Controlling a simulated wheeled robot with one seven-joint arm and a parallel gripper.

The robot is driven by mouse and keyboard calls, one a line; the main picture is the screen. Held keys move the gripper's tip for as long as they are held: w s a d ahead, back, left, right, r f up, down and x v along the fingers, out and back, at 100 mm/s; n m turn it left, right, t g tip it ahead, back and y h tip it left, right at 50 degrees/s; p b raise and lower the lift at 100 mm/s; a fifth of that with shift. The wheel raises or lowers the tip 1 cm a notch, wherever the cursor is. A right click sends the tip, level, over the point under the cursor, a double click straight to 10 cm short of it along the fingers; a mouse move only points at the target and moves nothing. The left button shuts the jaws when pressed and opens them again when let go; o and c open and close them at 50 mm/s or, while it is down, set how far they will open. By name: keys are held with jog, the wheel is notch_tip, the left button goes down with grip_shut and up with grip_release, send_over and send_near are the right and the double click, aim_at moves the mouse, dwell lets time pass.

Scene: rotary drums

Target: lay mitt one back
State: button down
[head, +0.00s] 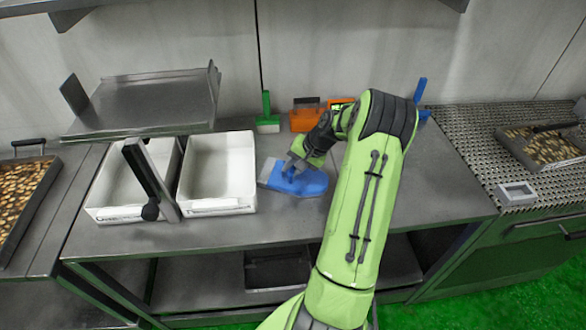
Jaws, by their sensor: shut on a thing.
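A blue mitt (312,184) with a pale left end is at the middle of the steel table, just right of the white bins. My gripper (291,168) reaches down to it from the upper right and is shut on its upper side. The fingertips are partly hidden against the mitt. I cannot tell whether the mitt rests on the table or is slightly above it.
Two white bins (217,205) stand to the left, below a raised steel shelf (150,105). A green tool (267,122) and orange containers (303,116) stand along the back wall. Filled trays (548,148) lie at both sides. Table (240,232) in front is clear.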

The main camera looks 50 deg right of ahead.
jog(key=c, duration=1)
grip_release()
jog(key=p+v, duration=0.2)
jog(key=v, duration=1)
jog(key=w+a+r+n+g+h, duration=0.1)
jog(key=a+r+n, duration=0.3)
jog(key=a, duration=0.7)
jog(key=w+a+r+n+g+h, duration=0.1)
jog(key=a+r+n+h, duration=0.1)
jog(key=a+r, duration=0.65)
jog(key=s+a+n, duration=0.2)
jog(key=s+a, duration=0.2)
jog(key=s, duration=0.1)
jog(key=s+a+n+t, duration=0.1)
jog(key=s+a+n, duration=0.1)
jog(key=s+a, duration=0.3)
jog(key=s+a+n+t, duration=0.1)
jog(key=s+a+n, duration=0.1)
jog(key=s+a, duration=0.3)
jog(key=shift+s+a+r+n, duration=0.1)
jog(key=shift+s+a+n, duration=0.15)
jog(key=shift+s, duration=0.25)
